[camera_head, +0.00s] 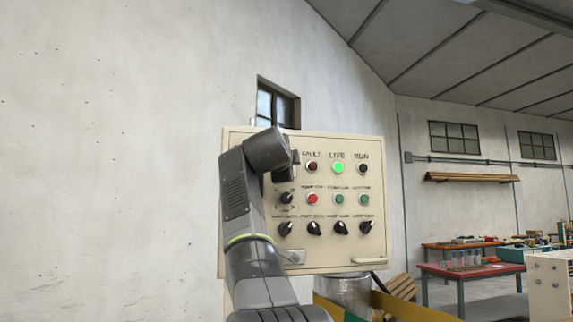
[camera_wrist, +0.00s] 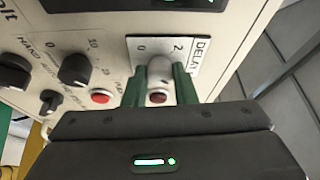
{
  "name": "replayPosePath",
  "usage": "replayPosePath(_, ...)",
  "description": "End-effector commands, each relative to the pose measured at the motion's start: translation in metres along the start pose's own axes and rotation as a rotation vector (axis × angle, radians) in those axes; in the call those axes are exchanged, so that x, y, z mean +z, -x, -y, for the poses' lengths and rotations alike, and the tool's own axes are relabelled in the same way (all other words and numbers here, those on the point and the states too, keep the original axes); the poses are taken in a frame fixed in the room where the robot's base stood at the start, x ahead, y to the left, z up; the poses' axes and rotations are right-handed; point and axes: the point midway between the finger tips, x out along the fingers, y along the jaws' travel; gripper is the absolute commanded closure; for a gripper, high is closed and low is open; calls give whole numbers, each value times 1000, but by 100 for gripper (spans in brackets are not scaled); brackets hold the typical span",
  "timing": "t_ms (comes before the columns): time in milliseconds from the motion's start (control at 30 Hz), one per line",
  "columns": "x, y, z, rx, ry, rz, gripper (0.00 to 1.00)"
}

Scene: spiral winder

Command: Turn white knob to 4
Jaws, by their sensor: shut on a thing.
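The white knob (camera_wrist: 160,68) shows in the wrist view on a white scale plate (camera_wrist: 193,50) marked DELAY. I can read 0 and 2 on the plate; the knob's setting and a mark 4 cannot be made out. My gripper (camera_wrist: 159,78) has its green fingers on both sides of the knob and is shut on it. In the head view my arm covers the upper left of the cream control panel (camera_head: 326,254), and the white knob is hidden there.
Black knobs (camera_wrist: 75,69) and a red button (camera_wrist: 100,97) sit close beside my fingers in the wrist view. The live lamp (camera_head: 338,168) glows green. A metal drum (camera_head: 345,292) stands below the panel, and a red workbench (camera_head: 470,271) stands far right.

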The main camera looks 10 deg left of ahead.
Motion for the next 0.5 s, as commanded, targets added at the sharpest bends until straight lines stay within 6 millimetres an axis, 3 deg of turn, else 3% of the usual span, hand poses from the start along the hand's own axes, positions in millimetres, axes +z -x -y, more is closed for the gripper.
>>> replayPosePath(33, 2, -2, -3, 7, 1, 3, 98)
replayPosePath(67, 2, -2, -3, 7, 1, 3, 73)
replayPosePath(167, 2, -1, -3, 5, 1, 2, 54)
replayPosePath(500, 1, 2, -1, 1, 1, 1, 53)
